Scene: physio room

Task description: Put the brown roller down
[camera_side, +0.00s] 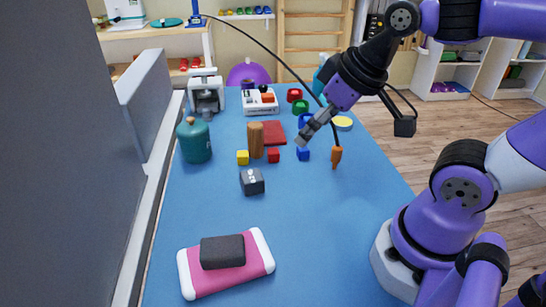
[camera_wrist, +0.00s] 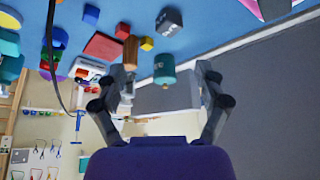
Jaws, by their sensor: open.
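The brown roller (camera_side: 255,140) stands upright on the blue table (camera_side: 330,220), between a yellow cube and a red mat. It also shows in the wrist view (camera_wrist: 130,52), close beside one fingertip in the picture. My gripper (camera_side: 306,132) is open, with nothing between its fingers. It is above the table, to the right of the roller in the side view and apart from it. The wrist view shows the two fingers (camera_wrist: 163,73) spread wide.
A yellow cube (camera_side: 242,157), a red cube (camera_side: 273,155) and a blue cube (camera_side: 303,154) lie near the roller. A grey die (camera_side: 252,181) lies in front. A pink pad (camera_side: 240,280) bears a dark block (camera_side: 222,251). The table's front right is clear.

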